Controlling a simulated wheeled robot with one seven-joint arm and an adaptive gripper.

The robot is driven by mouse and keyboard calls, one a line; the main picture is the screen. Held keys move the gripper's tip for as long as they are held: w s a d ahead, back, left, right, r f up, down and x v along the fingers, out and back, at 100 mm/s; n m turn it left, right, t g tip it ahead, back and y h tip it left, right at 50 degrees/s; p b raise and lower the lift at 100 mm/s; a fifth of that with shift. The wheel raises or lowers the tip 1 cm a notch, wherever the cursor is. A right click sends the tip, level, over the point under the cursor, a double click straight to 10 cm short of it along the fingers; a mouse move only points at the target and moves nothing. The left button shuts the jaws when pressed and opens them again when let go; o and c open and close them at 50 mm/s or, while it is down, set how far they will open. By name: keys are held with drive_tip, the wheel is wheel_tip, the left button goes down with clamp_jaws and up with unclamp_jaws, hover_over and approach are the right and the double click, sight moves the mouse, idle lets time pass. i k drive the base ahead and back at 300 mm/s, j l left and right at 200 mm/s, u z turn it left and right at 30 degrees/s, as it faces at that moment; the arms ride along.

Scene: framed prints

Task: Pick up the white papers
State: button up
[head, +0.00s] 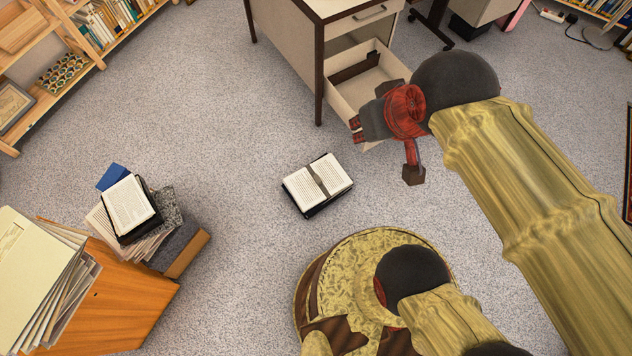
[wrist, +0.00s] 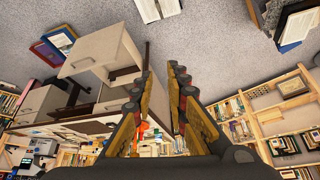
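White papers (head: 60,305) are fanned in a tall stack with cream folders on an orange-brown wooden cabinet at the lower left of the head view. More whitish sheets (head: 146,245) lie beneath a dark book with white pages (head: 130,206) beside it. I cannot tell which of these are the task's papers. My gripper (head: 357,129) is in the air in front of the desk's open drawer, far right of both piles. In the wrist view its two fingers (wrist: 162,72) stand apart with nothing between them.
An open book (head: 318,185) lies on the grey carpet, also at the top of the wrist view (wrist: 157,8). A desk (head: 318,50) with a pulled-out drawer (head: 346,90) stands behind my gripper. Shelves (head: 75,45) line the upper left. Carpet between desk and piles is mostly clear.

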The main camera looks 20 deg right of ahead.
sight(315, 183)
drive_tip(key=i+j+z, duration=0.2)
drive_tip(key=j+z, duration=0.3)
drive_tip(key=j, duration=0.6)
drive_tip(key=j+z, duration=0.45)
drive_tip(key=j, duration=0.65)
